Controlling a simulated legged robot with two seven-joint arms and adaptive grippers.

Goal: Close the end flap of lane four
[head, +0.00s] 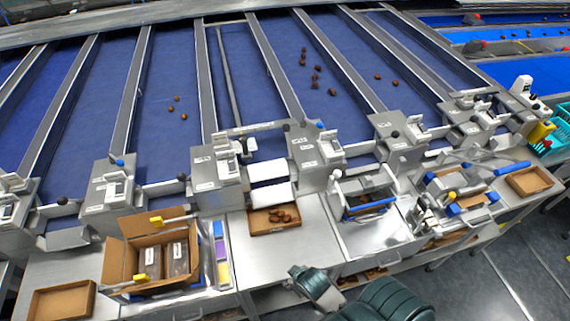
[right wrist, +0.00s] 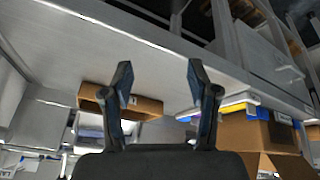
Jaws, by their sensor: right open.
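Several blue lanes run down to a row of grey end stations in the head view. I cannot read the lane numbers, so I cannot tell which is lane four. One lane (head: 245,90) ends in a raised grey bar (head: 252,128) with white plates (head: 270,182) below it, and this end looks open. Neighbouring ends have low grey flaps, such as the left one (head: 163,188), which look shut. My right gripper (right wrist: 160,80) is open and empty in the right wrist view, with no flap between its fingers. My left gripper is not in view.
A brown tray (head: 262,230) with several dates stands below the white plates. An open carton (head: 122,262) is left of it, beside coloured strips (head: 221,262). An empty brown tray (head: 62,301) lies front left.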

